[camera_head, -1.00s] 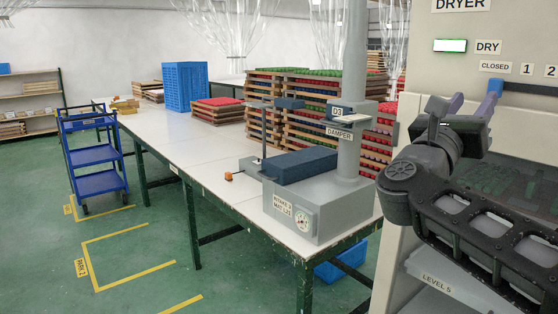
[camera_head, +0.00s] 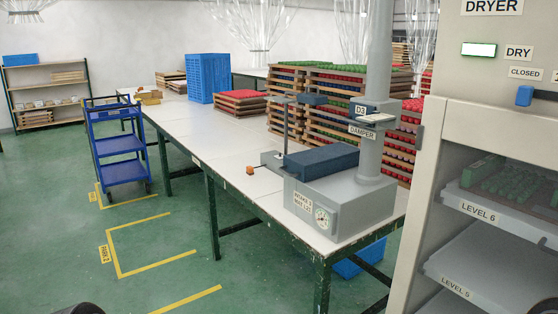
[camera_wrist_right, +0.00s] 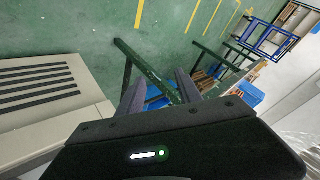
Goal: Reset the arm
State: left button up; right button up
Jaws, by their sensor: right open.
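My right gripper (camera_wrist_right: 160,90) shows only in the right wrist view. Its two dark fingers stand apart with nothing between them, over green floor and a dark table leg. My right arm does not show in the head view now. My left gripper is not in view.
The dryer (camera_head: 432,160) stands at the right, with green pieces on its level 6 shelf. A long white table (camera_head: 232,165) carries the grey damper machine (camera_head: 340,207), red and green stacks and a blue crate (camera_head: 207,83). A blue trolley (camera_head: 121,171) stands left. Floor between is clear.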

pick_arm(q)
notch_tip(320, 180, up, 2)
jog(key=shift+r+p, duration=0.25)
jog(key=shift+p, duration=0.85)
pick_arm(e)
jog(key=s+a+f+n+g, duration=0.1)
jog(key=s+a+f+g, duration=0.1)
jog(key=s+f, duration=0.3)
jog(key=s+a+f+n+g, duration=0.1)
jog(key=s+f, duration=0.4)
jog(key=s, duration=0.8)
jog(key=s+a+f+n+g+y, duration=0.1)
jog(key=s+a+f+n+g, duration=0.1)
jog(key=s+f+g, duration=0.3)
jog(key=s, duration=0.4)
jog(key=shift+a, duration=0.4)
